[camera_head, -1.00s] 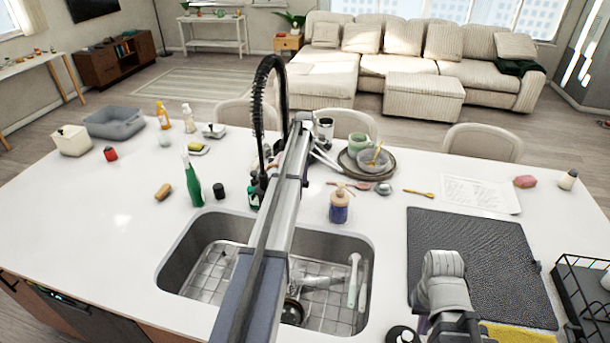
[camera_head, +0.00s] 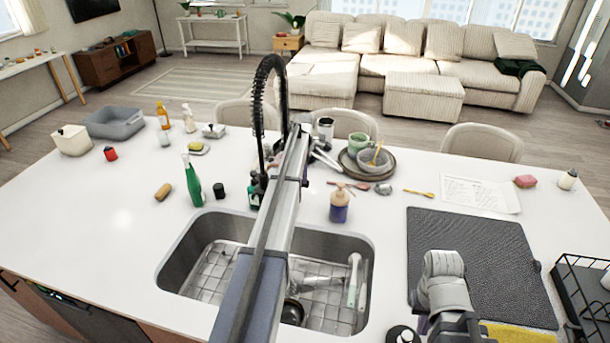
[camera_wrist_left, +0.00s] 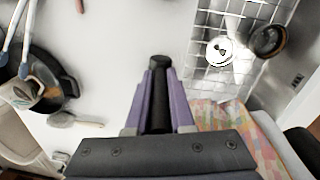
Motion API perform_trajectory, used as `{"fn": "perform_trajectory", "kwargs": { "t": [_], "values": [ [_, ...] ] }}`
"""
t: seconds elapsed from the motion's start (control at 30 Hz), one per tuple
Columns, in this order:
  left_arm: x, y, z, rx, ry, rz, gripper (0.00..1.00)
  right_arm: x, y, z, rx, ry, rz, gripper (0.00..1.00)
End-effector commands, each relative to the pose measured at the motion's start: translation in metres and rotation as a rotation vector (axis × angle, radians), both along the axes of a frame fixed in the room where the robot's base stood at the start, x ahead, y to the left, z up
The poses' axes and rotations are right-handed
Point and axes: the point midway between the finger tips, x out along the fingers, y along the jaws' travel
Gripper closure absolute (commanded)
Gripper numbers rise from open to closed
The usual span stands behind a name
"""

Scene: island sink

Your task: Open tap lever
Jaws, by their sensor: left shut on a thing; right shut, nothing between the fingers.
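The tap (camera_head: 272,65), with a black coiled spout, rises behind the sink (camera_head: 215,225); its lower part is largely hidden by my left arm in the head view. My left gripper (camera_wrist_left: 158,90) has purple fingers shut on a black cylindrical part (camera_wrist_left: 157,110), apparently the tap lever. The head view hides this grip behind my arm. My right gripper (camera_head: 452,325) is at the lower right, near the front of the dark drying mat (camera_head: 465,250), shut and empty; its fingertips are hard to make out.
A green bottle (camera_head: 193,183) stands left of the tap and a soap dispenser (camera_head: 339,205) right of it. Stacked plates and bowls (camera_head: 368,165) sit behind. A wire rack (camera_head: 585,290) is at the far right.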

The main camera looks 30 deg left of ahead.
Motion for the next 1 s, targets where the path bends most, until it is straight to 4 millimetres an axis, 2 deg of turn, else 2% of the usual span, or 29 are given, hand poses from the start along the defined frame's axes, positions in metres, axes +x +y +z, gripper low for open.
{"fn": "perform_trajectory", "kwargs": {
  "t": [0.2,0.6,1.0],
  "values": [
    [-0.014,-0.005,-0.004,0.036,-0.141,0.000,1.00,0.000,0.000,-0.008,0.000,0.000,0.001,1.00],
    [-0.025,-0.007,-0.011,0.106,-0.408,0.000,1.00,0.000,0.000,-0.035,-0.001,0.000,0.007,1.00],
    [-0.027,-0.007,-0.010,0.137,-0.530,0.000,1.00,0.000,0.000,-0.049,-0.002,0.001,0.011,1.00]
  ]
}}
